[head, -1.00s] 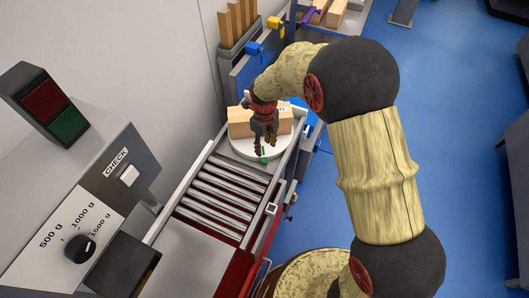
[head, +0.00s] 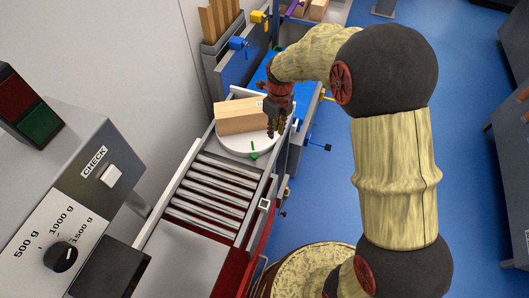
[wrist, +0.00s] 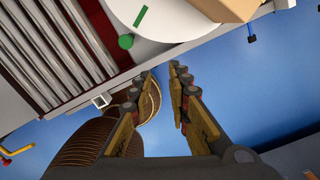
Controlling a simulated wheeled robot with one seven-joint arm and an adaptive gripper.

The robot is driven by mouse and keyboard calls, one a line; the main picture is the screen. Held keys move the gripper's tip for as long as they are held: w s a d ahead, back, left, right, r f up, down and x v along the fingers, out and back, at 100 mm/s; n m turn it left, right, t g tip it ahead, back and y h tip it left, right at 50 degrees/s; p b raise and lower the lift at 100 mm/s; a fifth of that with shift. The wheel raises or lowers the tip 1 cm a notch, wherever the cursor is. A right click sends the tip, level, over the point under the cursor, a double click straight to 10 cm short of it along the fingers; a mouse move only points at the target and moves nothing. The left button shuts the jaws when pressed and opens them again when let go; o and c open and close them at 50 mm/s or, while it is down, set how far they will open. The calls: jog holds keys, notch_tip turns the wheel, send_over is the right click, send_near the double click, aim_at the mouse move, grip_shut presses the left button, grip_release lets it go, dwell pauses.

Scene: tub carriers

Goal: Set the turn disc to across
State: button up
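The turn disc (head: 232,143) is a pale round plate at the far end of the roller track. A tan box (head: 243,117) lies on it, roughly crosswise to the track. A green peg (head: 253,150) stands at the disc's near rim; in the wrist view the green knob (wrist: 126,41) sits at the rim with a green stripe (wrist: 141,16) on the disc. My gripper (head: 276,132) is beside the disc's right edge. In the wrist view my gripper (wrist: 160,72) has its fingers apart with nothing between them, clear of the knob.
The rollers (head: 212,190) lead up to the disc between rails. A grey console (head: 75,215) with a dial stands at left. Blue and yellow clamps (head: 238,43) are behind the disc. Blue floor is open at right.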

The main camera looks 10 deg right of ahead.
jog(key=shift+n+y, duration=0.6)
jog(key=shift+n, duration=0.3)
jog(key=d, duration=0.1)
jog(key=s+d+b, duration=0.1)
jog(key=d, duration=0.2)
jog(key=shift+s+d+f+b, duration=0.15)
jog(key=shift+s+f+b, duration=0.15)
jog(key=shift+f+b, duration=0.1)
jog(key=c, duration=0.4)
jog(key=shift+s+d+n, duration=0.15)
jog(key=shift+s+n, duration=0.1)
jog(key=shift+n, duration=0.35)
jog(key=a+f+n+b, duration=0.1)
jog(key=f+n, duration=0.1)
jog(key=f, duration=0.1)
jog(key=a+f+n+b, duration=0.1)
jog(key=f+n, duration=0.1)
jog(key=f, duration=0.1)
jog(key=a+f+n+y+b, duration=0.1)
jog(key=a+f+n+b, duration=0.1)
jog(key=f, duration=0.2)
jog(key=shift+s, duration=0.35)
jog(key=shift+w+a+f+b, duration=0.1)
jog(key=shift+a+b, duration=0.05)
jog(key=shift+a, duration=0.5)
jog(key=shift+w+a+b, duration=0.1)
jog(key=shift+a+b, duration=0.05)
jog(key=shift+a, duration=1.2)
jog(key=shift+a+m+p, duration=0.3)
jog(key=shift+a+p, duration=0.1)
